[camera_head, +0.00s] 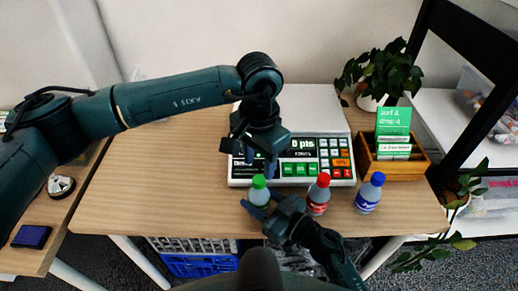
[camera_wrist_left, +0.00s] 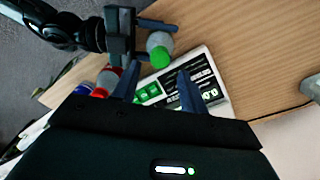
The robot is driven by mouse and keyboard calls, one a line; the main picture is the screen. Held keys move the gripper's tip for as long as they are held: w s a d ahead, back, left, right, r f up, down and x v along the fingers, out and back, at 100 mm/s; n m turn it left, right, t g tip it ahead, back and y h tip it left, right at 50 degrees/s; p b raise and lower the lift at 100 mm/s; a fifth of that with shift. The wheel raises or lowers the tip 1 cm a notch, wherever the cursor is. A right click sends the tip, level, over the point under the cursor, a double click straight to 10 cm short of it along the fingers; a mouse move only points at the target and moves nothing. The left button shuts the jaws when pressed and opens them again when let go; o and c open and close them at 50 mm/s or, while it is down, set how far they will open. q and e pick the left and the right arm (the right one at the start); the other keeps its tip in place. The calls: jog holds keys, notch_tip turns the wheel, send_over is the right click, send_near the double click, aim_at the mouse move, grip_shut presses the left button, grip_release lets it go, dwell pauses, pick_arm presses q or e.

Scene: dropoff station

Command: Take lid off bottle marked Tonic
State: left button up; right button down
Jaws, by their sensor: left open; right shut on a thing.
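Three bottles stand in a row near the table's front edge: one with a green cap (camera_head: 258,181), one with a red cap (camera_head: 323,180) and one with a blue cap (camera_head: 377,178). I cannot read which is marked Tonic. My right gripper (camera_head: 261,204) is shut on the green-capped bottle (camera_head: 257,194), which is upright. My left gripper (camera_head: 260,168) is open, pointing down just above the green cap. In the left wrist view, the green cap (camera_wrist_left: 160,57) shows just beyond and between the open fingers (camera_wrist_left: 157,75), with the right gripper (camera_wrist_left: 138,36) beside that bottle.
A points terminal (camera_head: 341,172) with green and red keys stands behind the bottles. A wooden card box (camera_head: 418,168) and a potted plant (camera_head: 380,72) are at the back right. The table's left part (camera_head: 150,180) is clear. A bell (camera_head: 61,186) sits on the side table.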

aim_at(259, 179)
pick_arm(q)
jog(key=shift+f, duration=2.35)
grip_shut()
